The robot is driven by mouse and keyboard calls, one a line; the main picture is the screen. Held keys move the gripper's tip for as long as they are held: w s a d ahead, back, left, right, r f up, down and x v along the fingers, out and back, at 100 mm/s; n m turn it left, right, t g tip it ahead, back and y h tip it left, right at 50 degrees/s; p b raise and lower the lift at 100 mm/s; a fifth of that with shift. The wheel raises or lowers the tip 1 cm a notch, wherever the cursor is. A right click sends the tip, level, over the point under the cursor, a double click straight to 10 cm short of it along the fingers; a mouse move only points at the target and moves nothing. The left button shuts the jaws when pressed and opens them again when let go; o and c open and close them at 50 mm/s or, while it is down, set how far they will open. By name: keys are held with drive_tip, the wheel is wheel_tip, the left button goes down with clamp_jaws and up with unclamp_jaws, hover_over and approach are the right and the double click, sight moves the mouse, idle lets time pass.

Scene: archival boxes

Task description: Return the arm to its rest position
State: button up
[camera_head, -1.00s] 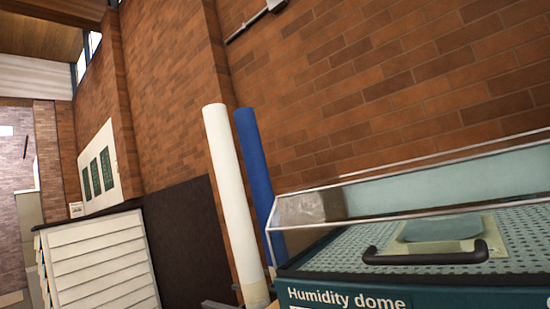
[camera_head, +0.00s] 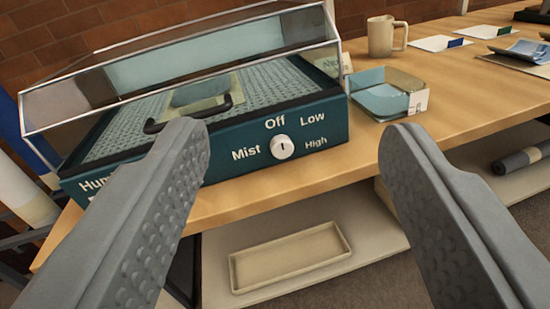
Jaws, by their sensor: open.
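My gripper (camera_head: 298,134) is open, with its two grey textured fingers wide apart and nothing between them. It is in front of the wooden bench. Beyond the left finger stands the humidity dome (camera_head: 240,150), a teal box with a clear lid, a dark handle and a white knob (camera_head: 282,147) marked Off, Low, High and Mist. The left finger covers part of the dome's front lettering. The lid looks closed. A patterned mesh bed with a pale sheet shows through it.
On the bench (camera_head: 450,95) are an open tray (camera_head: 388,97), a beige mug (camera_head: 386,36) and several cards. Below, a shelf holds a shallow beige tray (camera_head: 290,258) and a dark roll (camera_head: 522,158). White and blue tubes stand at the left. A brick wall is behind.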

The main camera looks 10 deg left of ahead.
idle(0.4)
drive_tip(key=s+a+r+n, duration=0.1)
drive_tip(key=s+r, duration=0.3)
drive_tip(key=s, duration=0.3)
drive_tip(key=s+a+r+n, duration=0.1)
drive_tip(key=s+a+r, duration=0.1)
drive_tip(key=s+r, duration=0.3)
drive_tip(key=s, duration=0.3)
drive_tip(key=shift+a+n+g, duration=0.2)
drive_tip(key=shift+n+g, duration=0.1)
